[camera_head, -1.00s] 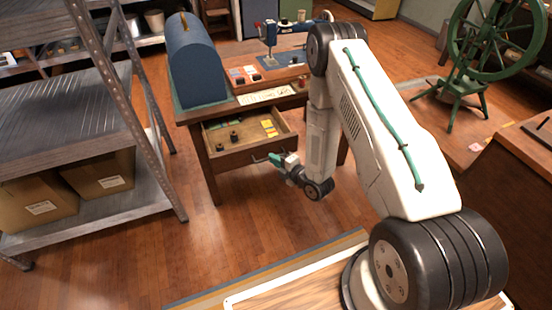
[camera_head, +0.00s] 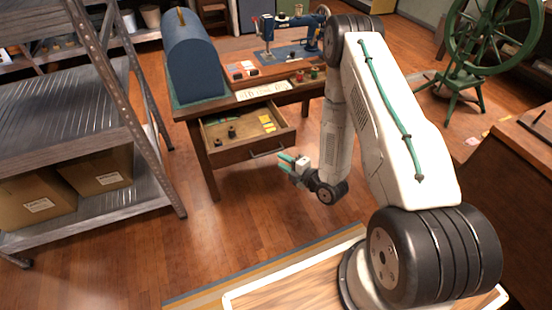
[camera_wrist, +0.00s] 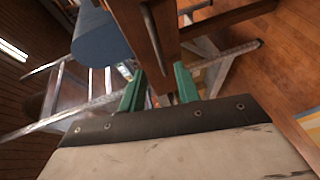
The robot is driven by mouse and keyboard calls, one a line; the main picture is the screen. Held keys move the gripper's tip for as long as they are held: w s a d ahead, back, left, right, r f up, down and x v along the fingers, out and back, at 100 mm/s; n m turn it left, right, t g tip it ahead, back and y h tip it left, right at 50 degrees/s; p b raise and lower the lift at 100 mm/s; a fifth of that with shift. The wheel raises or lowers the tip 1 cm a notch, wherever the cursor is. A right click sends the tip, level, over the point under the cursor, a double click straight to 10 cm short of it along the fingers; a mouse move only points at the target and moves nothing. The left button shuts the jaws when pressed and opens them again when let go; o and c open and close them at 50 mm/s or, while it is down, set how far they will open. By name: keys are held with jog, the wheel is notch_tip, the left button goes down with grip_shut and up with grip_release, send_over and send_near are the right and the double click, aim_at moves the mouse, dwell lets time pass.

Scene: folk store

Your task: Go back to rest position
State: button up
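My gripper (camera_head: 285,163) has teal fingers and hangs in front of the open drawer (camera_head: 243,152) of the wooden table, just right of and below the drawer's handle. In the wrist view its two fingers (camera_wrist: 158,92) stand apart with nothing held between them. The wooden drawer front shows beyond them. My white arm bends over the right half of the head view and hides part of the table's right side.
A blue sewing machine cover (camera_head: 194,58) and a blue sewing machine (camera_head: 283,45) stand on the table (camera_head: 215,106). A metal shelf (camera_head: 75,110) with cardboard boxes is at left. A green spinning wheel (camera_head: 455,80) is at right. The floor (camera_head: 240,220) before the table is clear.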

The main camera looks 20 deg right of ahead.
jog(key=shift+v, duration=0.8)
